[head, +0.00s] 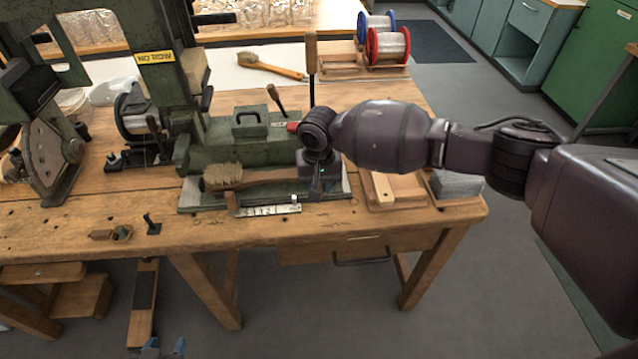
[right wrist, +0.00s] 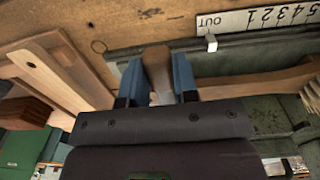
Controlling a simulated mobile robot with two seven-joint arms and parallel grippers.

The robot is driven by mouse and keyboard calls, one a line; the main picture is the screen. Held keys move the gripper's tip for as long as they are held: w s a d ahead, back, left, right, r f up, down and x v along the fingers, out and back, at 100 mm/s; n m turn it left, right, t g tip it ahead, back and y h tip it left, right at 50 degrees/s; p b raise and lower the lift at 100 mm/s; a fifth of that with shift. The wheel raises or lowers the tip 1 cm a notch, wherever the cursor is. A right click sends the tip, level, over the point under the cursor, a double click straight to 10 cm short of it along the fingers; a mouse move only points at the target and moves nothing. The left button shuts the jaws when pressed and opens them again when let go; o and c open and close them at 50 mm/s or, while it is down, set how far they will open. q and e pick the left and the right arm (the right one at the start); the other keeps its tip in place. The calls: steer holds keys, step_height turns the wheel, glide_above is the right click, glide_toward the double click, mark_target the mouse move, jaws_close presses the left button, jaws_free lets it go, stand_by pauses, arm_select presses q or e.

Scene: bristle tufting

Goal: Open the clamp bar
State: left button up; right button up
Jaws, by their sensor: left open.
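In the head view, a brush (head: 222,178) with pale bristles and a wooden handle lies along the front of the green machine (head: 235,140). My right gripper (head: 318,188) is at the machine's front right corner, at the far end of the brush handle. In the right wrist view its blue fingers (right wrist: 158,82) stand on both sides of a short brown wooden handle (right wrist: 157,68) and appear closed on it. This handle seems to belong to the clamp bar, whose rest is hidden by my gripper. My left gripper (head: 165,349) is open and empty at the bottom edge, below the bench.
A numbered scale (head: 268,210) runs along the machine's front edge. A tall wooden-topped lever (head: 311,55) stands behind my right gripper. Wooden boards (head: 395,190) and a grey block (head: 455,184) lie to the right. Red and blue spools (head: 388,45) stand at the back.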

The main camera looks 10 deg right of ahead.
jaws_close()
steer(key=shift+r, duration=0.1)
